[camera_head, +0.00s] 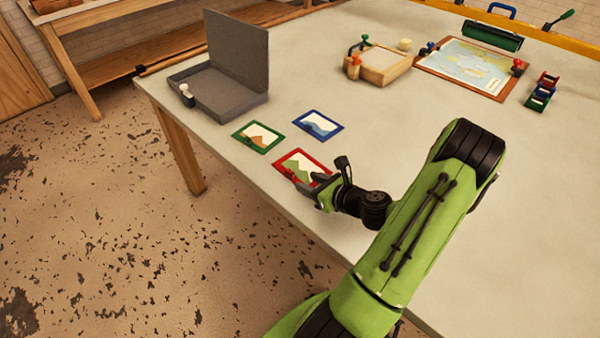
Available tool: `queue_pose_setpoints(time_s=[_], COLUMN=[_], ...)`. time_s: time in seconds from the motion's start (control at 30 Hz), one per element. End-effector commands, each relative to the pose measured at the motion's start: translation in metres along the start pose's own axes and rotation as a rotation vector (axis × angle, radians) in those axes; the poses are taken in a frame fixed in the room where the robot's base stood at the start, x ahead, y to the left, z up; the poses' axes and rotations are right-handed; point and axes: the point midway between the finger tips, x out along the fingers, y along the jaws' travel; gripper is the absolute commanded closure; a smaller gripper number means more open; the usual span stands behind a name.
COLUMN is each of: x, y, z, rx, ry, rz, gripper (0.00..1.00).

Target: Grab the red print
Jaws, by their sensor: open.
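The red print (297,162) is a small card with a red border and a green and white picture. It lies flat on the pale table near its front left edge. My gripper (320,180) is open at the print's right side, and its fingers partly cover the print's right corner. I cannot tell whether the fingers touch the print or hover over it. A green-bordered print (258,136) lies up and left of the red one. A blue-bordered print (318,124) lies up and right of it.
An open grey box (228,90) stands at the table's left corner. The table's middle is clear.

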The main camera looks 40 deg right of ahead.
Motion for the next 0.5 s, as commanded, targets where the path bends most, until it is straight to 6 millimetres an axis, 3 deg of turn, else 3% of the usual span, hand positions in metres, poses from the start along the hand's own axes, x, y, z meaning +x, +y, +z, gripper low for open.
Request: queue_pose_setpoints(time_s=[0.4, 0.5], x=[0.065, 0.071], y=[-0.003, -0.004], z=[0.003, 0.004], rx=[-0.004, -0.003], ry=[0.001, 0.002], rz=[0.003, 0.000], gripper=[0.53, 0.53])
